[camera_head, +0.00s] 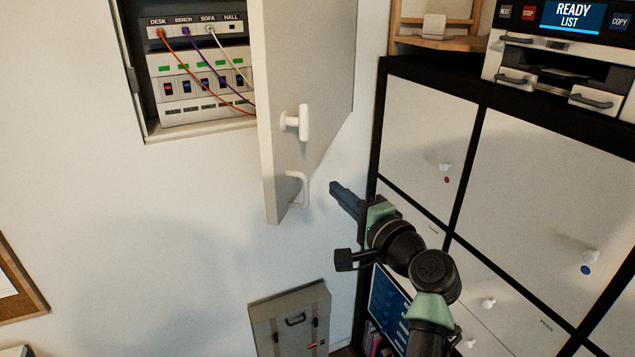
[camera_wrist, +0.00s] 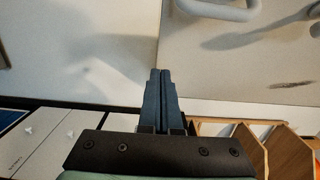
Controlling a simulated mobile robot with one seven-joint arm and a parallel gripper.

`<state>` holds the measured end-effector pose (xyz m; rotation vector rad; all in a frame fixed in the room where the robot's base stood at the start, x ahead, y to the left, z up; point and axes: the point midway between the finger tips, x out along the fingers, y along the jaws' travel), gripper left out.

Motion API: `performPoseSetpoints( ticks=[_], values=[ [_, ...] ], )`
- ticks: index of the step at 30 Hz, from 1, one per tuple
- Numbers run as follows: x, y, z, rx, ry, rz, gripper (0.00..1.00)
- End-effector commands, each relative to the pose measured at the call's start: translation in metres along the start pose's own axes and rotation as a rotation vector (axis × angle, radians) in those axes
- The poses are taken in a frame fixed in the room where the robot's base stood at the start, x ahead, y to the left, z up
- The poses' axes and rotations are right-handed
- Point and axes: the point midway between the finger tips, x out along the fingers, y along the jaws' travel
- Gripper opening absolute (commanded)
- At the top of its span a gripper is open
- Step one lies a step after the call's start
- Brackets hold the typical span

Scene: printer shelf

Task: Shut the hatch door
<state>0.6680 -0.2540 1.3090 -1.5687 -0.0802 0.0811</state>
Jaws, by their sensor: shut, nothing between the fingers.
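The hatch door (camera_head: 315,60) is a pale panel standing open, swung out from the wall hatch. On its visible face are a white T-shaped knob (camera_head: 297,122) and, below, a white loop handle (camera_head: 298,188). My gripper (camera_head: 336,188) is shut and empty, to the right of the loop handle and apart from it in the head view. In the wrist view my gripper (camera_wrist: 160,74) points up at the picture's centre, with part of the white handle (camera_wrist: 232,8) at the top edge. The door hides the right side of the hatch opening.
Inside the hatch, a panel (camera_head: 190,72) has switches and coloured cables running right, behind the door. A black-framed cabinet (camera_head: 425,120) with white doors stands close on the right, with a printer (camera_head: 555,60) on top. A grey case (camera_head: 290,318) stands below.

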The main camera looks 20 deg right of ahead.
Motion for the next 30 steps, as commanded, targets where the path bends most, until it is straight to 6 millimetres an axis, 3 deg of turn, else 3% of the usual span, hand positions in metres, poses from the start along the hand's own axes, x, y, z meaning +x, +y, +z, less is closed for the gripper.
performPoseSetpoints(
  ticks=[3, 9, 24, 30],
  values=[
    [0.016, -0.004, 0.012, 0.001, -0.004, 0.002, 0.0],
    [0.03, -0.002, 0.026, 0.001, -0.002, 0.0, 0.0],
    [0.034, 0.0, 0.03, 0.0, 0.001, 0.0, 0.0],
    [0.044, -0.002, 0.051, -0.002, 0.013, 0.001, 0.0]
  ],
)
